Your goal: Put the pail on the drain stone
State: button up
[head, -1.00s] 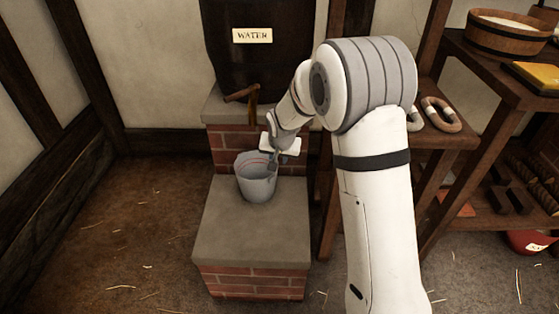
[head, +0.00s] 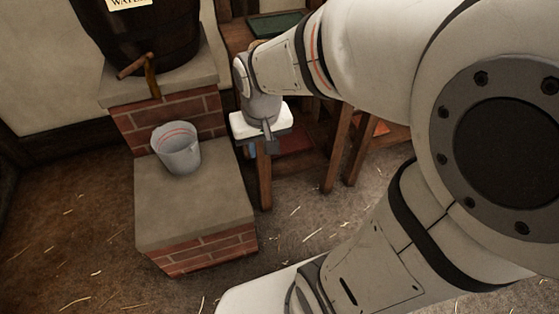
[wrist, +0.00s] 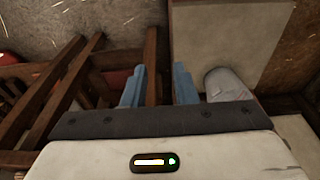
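The grey pail (head: 178,155) stands upright on the drain stone (head: 190,215), the low slab on brick below the barrel's spigot. It sits near the slab's back, close to the brick step. My gripper (head: 255,147) is to the right of the pail, apart from it, beyond the slab's right edge. In the wrist view, the two blue fingers of my gripper (wrist: 158,82) are spread with nothing between them. The drain stone (wrist: 225,35) is also in that view.
A dark water barrel (head: 150,38) with a wooden spigot (head: 137,66) stands on the higher brick step (head: 175,117). A wooden shelf unit (head: 335,150) is right of and behind my gripper. Straw-strewn floor lies open in front.

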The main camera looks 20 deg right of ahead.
jog(key=s+d, duration=0.2)
jog(key=s, duration=0.5)
jog(key=shift+g, duration=0.3)
